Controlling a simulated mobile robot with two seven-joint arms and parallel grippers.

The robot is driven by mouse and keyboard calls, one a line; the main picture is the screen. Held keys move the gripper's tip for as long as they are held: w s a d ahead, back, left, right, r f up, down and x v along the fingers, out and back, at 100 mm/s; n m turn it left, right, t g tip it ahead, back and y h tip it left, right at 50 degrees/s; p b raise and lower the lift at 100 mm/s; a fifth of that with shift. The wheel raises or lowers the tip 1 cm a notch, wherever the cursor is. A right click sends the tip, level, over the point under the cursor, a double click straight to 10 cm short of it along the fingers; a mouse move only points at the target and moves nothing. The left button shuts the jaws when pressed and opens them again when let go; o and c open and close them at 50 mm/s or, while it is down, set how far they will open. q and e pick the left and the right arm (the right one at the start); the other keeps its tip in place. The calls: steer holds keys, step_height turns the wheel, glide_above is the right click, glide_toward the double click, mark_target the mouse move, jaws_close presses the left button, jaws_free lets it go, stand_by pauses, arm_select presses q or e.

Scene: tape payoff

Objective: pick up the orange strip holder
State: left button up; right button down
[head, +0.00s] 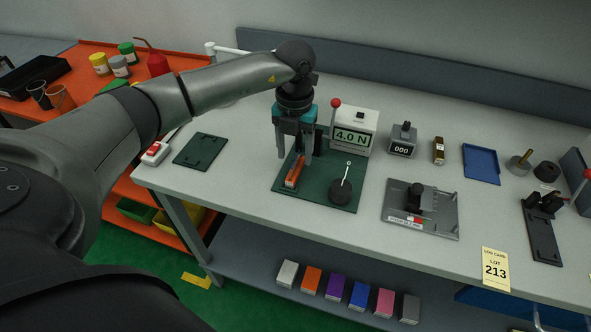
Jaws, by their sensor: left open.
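My right gripper is not in view.
A force display reading 4.0 N (354,132) stands right of my gripper, with a red-knobbed lever (335,104) beside it. A dark round weight (340,192) sits on the plate. A grey fixture (420,210) stands to the right.

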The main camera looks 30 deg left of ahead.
mark_target(295, 168)
arm_select(q)
steer(key=f, duration=0.5)
steer(key=shift+w+a, duration=0.1)
steer(key=shift+w, duration=0.2)
steer(key=shift+c, duration=0.2)
jaws_close()
